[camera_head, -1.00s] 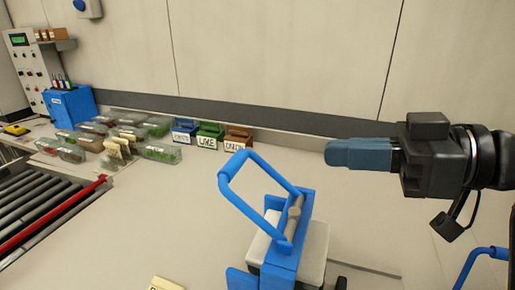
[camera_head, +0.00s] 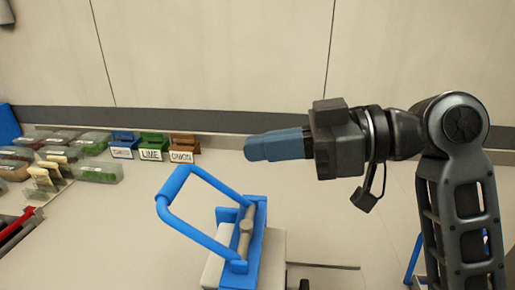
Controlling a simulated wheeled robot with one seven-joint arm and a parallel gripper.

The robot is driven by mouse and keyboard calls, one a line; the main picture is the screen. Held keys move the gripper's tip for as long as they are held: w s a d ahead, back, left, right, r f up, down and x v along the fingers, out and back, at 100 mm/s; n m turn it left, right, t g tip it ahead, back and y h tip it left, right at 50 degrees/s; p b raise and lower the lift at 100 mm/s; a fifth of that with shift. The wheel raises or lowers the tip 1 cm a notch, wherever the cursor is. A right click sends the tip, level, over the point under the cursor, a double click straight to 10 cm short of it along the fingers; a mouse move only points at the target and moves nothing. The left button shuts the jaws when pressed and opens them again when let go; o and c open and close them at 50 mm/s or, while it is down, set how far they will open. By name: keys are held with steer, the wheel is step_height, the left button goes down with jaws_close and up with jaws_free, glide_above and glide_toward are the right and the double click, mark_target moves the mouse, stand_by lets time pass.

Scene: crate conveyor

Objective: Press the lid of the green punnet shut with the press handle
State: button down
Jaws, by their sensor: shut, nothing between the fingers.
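The press handle (camera_head: 172,203) is a blue bar loop, raised and slanting up to the left from its pivot. It belongs to a press with a blue bracket (camera_head: 256,225) on a pale block (camera_head: 271,252), at the lower middle. My gripper (camera_head: 254,147) has blue-grey fingers, shut and empty. It points left, above and to the right of the handle in the picture, apart from it. No punnet shows at the press; its lower part is cut off by the picture's bottom edge. A clear punnet with green contents (camera_head: 97,173) stands among others at the left; I cannot tell whether it is the task's punnet.
Three small labelled bins stand along the wall: blue (camera_head: 123,146), green (camera_head: 151,147) and brown (camera_head: 184,150). Several clear punnets and pale cards (camera_head: 42,180) sit at the left. A red-edged conveyor (camera_head: 15,226) shows at the left edge. The bench between bins and press is clear.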

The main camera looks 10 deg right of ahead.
mark_target(197, 174)
steer(key=w+a+f, duration=0.1)
steer(key=a, duration=0.2)
steer(key=w+a+f, duration=0.1)
steer(key=a+f, duration=0.1)
steer(key=a, duration=0.1)
steer(key=w+a+f+b, duration=0.1)
steer(key=a, duration=0.2)
steer(key=shift+w+f, duration=0.15)
steer(key=shift+f, duration=0.25)
steer(key=shift+a+f, duration=0.1)
